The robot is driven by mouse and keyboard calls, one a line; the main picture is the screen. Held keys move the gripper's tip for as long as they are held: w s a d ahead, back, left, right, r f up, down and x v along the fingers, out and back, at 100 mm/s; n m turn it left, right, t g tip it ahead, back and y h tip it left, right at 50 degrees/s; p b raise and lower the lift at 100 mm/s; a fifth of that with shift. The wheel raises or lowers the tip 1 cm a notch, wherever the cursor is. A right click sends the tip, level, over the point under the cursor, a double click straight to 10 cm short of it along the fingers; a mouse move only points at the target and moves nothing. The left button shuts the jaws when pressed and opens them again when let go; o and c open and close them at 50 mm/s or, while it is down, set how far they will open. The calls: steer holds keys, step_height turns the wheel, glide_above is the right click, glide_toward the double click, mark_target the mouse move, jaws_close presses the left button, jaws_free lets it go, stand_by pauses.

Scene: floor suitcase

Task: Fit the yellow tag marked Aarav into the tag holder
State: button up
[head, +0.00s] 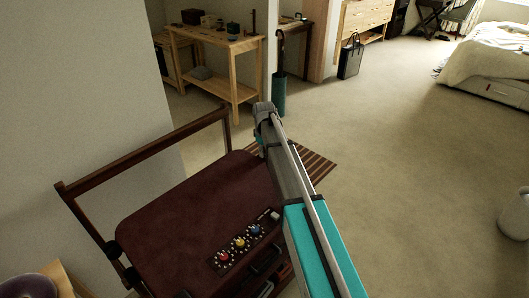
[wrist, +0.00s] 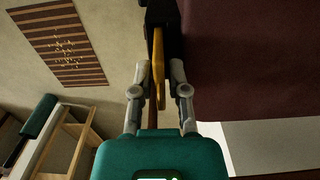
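In the wrist view my gripper (wrist: 159,68) has its two grey fingers apart, one on each side of a yellow piece seen edge-on, which looks like the yellow tag (wrist: 158,55). A narrow gap shows between the tag and the right finger; the left finger is very close to it. The tag's far end meets a black part, likely the tag holder (wrist: 161,18), beside the maroon suitcase (wrist: 240,60). I cannot tell how deep it sits, and no name is readable. In the head view my arm reaches past the suitcase (head: 190,205) and hides the tag.
A dark handle frame (head: 145,150) stands along the suitcase's far left side. A panel with coloured knobs (head: 240,242) lies on its near edge. A striped mat (head: 318,165) is on the floor beyond.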

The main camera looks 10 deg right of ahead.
steer(key=shift+o, duration=0.9)
steer(key=shift+r, duration=0.2)
step_height(320, 180, up, 12)
steer(key=p, duration=1.2)
steer(key=shift+s, duration=0.1)
steer(key=s+m, duration=0.7)
steer(key=s, duration=2.2)
steer(key=shift+d, duration=0.1)
steer(key=shift+r, duration=0.1)
